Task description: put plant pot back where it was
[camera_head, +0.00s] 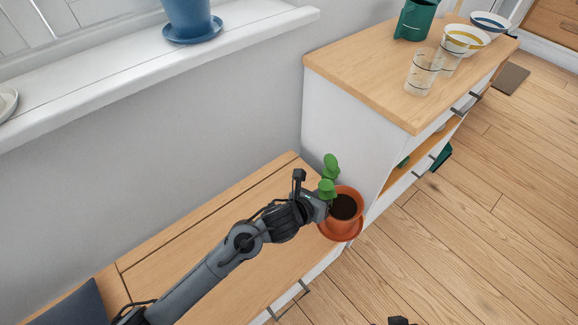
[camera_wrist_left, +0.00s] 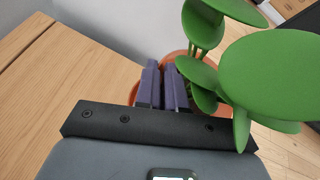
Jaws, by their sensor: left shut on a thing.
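The plant pot (camera_head: 347,222) is terracotta, with dark soil, a green leafy plant (camera_head: 329,178) and an orange saucer under it. It is at the right end of the low wooden bench, beside the white cabinet side; I cannot tell if it touches the bench. My left gripper (camera_head: 326,204) is shut on the plant pot at its left rim. In the left wrist view the fingers (camera_wrist_left: 166,86) are close together at the orange rim, and green leaves (camera_wrist_left: 275,75) cover much of the pot. My right gripper's jaws are outside the frames.
The low bench (camera_head: 180,255) has free room left of the pot and a dark cushion (camera_head: 75,305) at its near end. The cabinet top (camera_head: 375,75) holds glasses (camera_head: 422,72), bowls and a green pitcher. A blue pot (camera_head: 188,18) stands on the windowsill.

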